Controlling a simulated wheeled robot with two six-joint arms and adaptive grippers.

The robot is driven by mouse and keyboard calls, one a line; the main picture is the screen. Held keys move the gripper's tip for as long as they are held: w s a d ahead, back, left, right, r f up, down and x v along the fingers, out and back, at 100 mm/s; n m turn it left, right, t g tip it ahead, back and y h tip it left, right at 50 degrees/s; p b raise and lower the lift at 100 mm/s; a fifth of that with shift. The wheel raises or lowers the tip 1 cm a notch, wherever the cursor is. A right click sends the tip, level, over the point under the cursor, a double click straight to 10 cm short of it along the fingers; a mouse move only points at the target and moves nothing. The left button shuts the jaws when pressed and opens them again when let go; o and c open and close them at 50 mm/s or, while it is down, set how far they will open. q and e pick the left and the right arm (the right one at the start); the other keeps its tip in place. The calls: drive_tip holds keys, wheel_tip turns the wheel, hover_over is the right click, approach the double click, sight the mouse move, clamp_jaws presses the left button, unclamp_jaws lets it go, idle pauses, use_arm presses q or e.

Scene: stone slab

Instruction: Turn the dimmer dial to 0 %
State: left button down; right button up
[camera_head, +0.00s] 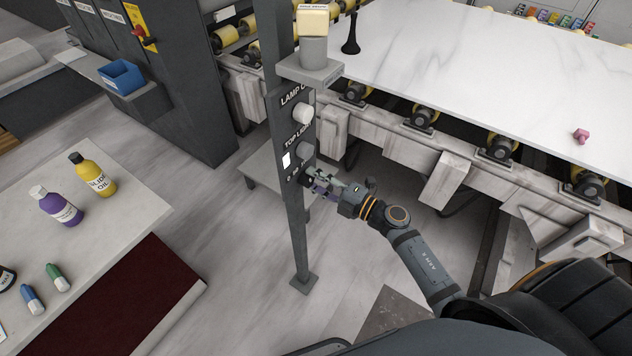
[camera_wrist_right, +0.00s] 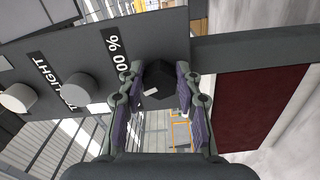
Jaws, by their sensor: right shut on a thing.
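The dimmer dial is a black knob with a pale mark, seen between the fingers in the right wrist view (camera_wrist_right: 158,82). It sits on a dark upright post (camera_head: 292,215), next to a label of which "00 %" shows in the wrist view. My right gripper (camera_head: 312,187) reaches the post from the right, and its two purple-padded fingers (camera_wrist_right: 158,95) are shut on the dial from both sides. In the head view the gripper mostly hides the dial. The dial's exact setting cannot be read. My left gripper is not in view.
Above the dial, the post carries a grey knob (camera_head: 303,151), a white knob (camera_head: 303,113) and a shelf (camera_head: 311,70). A marble slab (camera_head: 470,60) lies on rollers at the right. A table (camera_head: 125,200) with bottles stands at the left. Floor shows around the post's foot.

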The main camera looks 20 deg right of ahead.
drive_tip(key=n+b, duration=0.1)
drive_tip(key=n, duration=0.3)
drive_tip(key=shift+r, duration=0.1)
drive_tip(key=shift+r+n+b, duration=0.15)
drive_tip(key=shift+n+b, duration=0.6)
drive_tip(key=shift+n, duration=1.35)
drive_tip(key=o, duration=1.2)
drive_tip(key=shift+r, duration=0.1)
drive_tip(key=shift+c, duration=0.2)
drive_tip(key=v, duration=1.2)
